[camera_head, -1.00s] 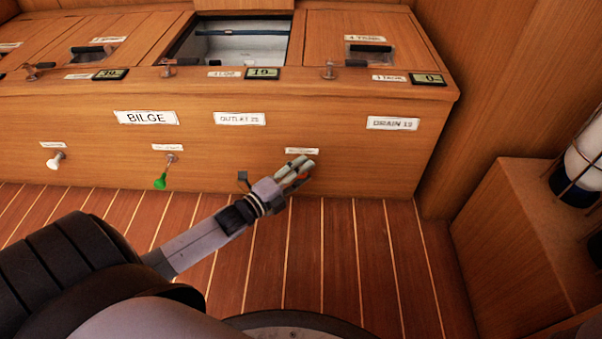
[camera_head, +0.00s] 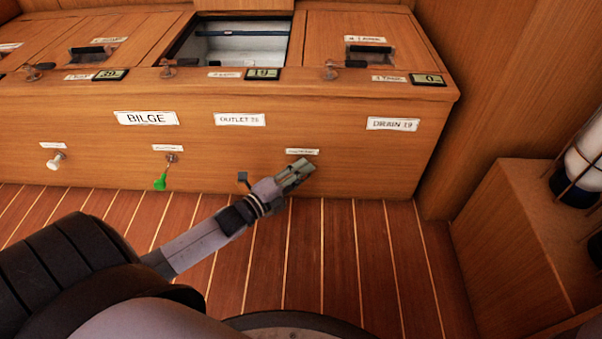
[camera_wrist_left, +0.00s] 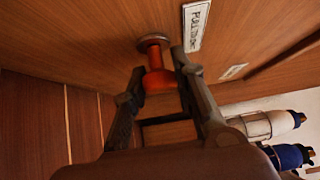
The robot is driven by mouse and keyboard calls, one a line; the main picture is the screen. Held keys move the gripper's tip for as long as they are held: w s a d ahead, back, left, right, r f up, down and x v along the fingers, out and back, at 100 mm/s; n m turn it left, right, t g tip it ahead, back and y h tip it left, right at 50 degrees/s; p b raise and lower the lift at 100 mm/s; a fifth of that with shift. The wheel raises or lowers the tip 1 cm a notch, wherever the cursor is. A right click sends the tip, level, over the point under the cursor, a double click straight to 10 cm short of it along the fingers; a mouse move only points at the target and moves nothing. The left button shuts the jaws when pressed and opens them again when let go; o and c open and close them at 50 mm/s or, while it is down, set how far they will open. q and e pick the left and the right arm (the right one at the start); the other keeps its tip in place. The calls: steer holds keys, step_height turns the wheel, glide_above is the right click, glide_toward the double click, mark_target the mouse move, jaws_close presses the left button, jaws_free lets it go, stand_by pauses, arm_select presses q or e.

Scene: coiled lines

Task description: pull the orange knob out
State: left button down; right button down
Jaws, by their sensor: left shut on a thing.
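The orange knob (camera_wrist_left: 157,78) shows in the left wrist view, on a round metal mount (camera_wrist_left: 153,40) on the wooden panel. My left gripper (camera_wrist_left: 158,64) has one finger on each side of the knob and is shut on it. In the head view my left gripper (camera_head: 299,168) is at the front panel, just below a small white label (camera_head: 302,152); its fingers hide the knob there. My right gripper is not in view.
A green knob (camera_head: 161,181) and a white knob (camera_head: 56,161) are on the same panel (camera_head: 345,160) to the left. A wooden box (camera_head: 520,240) with caged bottles stands at the right. The plank floor (camera_head: 340,260) in front is clear.

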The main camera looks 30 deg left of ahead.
arm_select(q)
steer(key=s+d+p, duration=0.2)
steer(key=s+p, duration=0.1)
steer(key=s+d+p, duration=0.1)
steer(key=p, duration=0.1)
steer(key=shift+s, duration=0.3)
steer(key=c, duration=1.3)
jaws_free()
steer(key=shift+a, duration=0.1)
steer(key=shift+s, duration=0.1)
steer(key=v, duration=1.1)
steer(key=shift+s+a, duration=0.2)
steer(key=shift+s, duration=0.2)
